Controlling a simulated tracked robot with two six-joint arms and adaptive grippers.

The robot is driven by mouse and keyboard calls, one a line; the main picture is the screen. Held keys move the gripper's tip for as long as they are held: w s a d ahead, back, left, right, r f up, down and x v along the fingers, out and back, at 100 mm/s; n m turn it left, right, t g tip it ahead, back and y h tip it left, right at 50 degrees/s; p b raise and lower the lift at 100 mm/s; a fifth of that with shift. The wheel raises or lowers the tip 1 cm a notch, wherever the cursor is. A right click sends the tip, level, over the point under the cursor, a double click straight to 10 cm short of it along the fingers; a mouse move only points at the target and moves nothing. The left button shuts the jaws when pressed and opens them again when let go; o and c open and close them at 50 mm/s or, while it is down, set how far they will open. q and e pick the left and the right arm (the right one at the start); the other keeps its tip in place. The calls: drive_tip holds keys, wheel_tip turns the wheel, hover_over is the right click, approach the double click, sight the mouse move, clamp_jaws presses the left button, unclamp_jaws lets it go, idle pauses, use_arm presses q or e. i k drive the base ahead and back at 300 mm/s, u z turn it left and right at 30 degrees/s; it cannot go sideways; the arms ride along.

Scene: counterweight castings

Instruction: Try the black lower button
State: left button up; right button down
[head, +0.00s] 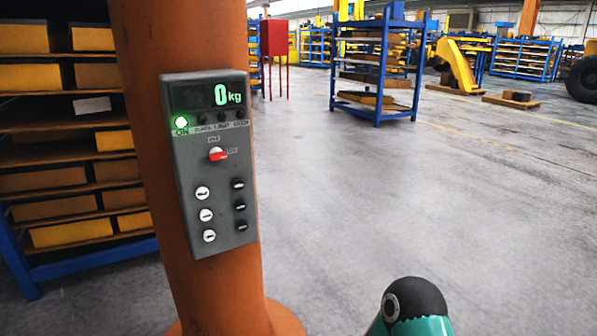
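A grey control box (213,165) is fixed to an orange column (150,120). Its right row holds three black buttons; the black lower button (241,226) is at the bottom, beside the lowest white button (209,236). The black buttons look unpressed, but their depth is hard to tell. The display (212,95) reads 0 kg in green. A green lamp (181,122) is lit. A red selector knob (217,154) sits above the buttons. Neither gripper shows in the head view; only a teal and black rounded part of my arm shows at the bottom right.
A shelf rack (75,150) with yellow and brown blocks stands behind the column at left. A blue rack (376,70), a red cabinet (273,38) and a dark tyre (583,79) stand farther back. The grey floor right of the column is clear.

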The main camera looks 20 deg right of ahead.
sight(238, 185)
drive_tip(key=z, duration=0.45)
drive_tip(key=i, duration=0.9)
drive_tip(key=u, duration=0.05)
